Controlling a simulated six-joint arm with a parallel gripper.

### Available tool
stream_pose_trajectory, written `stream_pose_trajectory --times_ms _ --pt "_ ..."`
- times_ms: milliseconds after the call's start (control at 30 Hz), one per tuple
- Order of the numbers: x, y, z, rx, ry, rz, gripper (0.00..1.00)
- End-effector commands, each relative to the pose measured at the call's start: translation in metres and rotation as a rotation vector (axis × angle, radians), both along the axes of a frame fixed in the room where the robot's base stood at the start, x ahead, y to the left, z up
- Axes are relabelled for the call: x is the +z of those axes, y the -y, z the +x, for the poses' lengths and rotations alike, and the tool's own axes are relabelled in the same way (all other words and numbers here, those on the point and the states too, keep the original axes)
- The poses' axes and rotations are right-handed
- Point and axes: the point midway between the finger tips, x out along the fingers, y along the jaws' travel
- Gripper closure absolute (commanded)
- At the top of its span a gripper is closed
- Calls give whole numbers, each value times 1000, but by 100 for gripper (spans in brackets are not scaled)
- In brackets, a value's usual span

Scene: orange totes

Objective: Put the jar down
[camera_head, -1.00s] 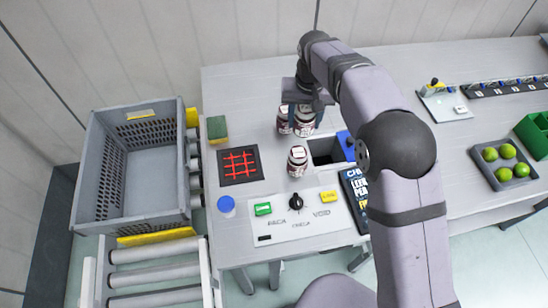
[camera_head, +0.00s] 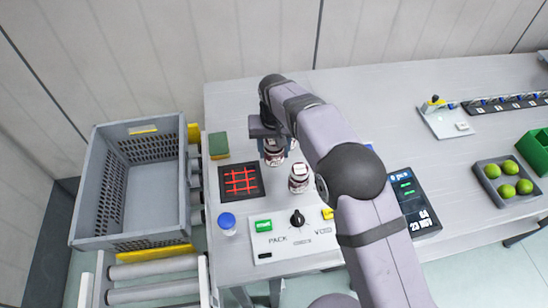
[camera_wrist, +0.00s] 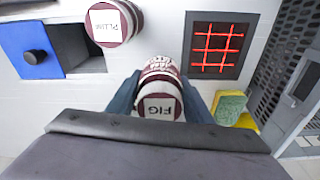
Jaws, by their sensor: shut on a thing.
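A dark red jar (camera_head: 274,154) with a white lid is between the fingers of my gripper (camera_head: 270,140). In the wrist view this held jar (camera_wrist: 159,100) shows a lid reading FIG, and my gripper (camera_wrist: 160,103) is shut around it. It is upright just right of the black pad with a red grid (camera_head: 241,181); the pad also shows in the wrist view (camera_wrist: 216,45). I cannot tell whether its base touches the table. A second jar (camera_head: 298,178), apparently the one reading PLUM (camera_wrist: 112,22), stands to the right. Another jar is mostly hidden behind my gripper.
A grey crate (camera_head: 98,200) stands left of the table. A green and yellow sponge (camera_head: 218,145) lies above the pad. A blue-capped thing (camera_head: 227,222) and a control panel (camera_head: 290,238) are in front. My arm hides the box with the blue part (camera_wrist: 28,50) in the head view.

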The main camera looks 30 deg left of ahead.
Motion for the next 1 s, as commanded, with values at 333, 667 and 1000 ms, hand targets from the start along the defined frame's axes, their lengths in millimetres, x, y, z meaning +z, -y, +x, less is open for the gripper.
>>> stream_pose_trajectory --times_ms 333,667,1000 --pt "-12 0 0 0 1 1 87" --pt "-43 0 1 0 2 3 87" --pt "-47 -1 1 0 2 3 87"
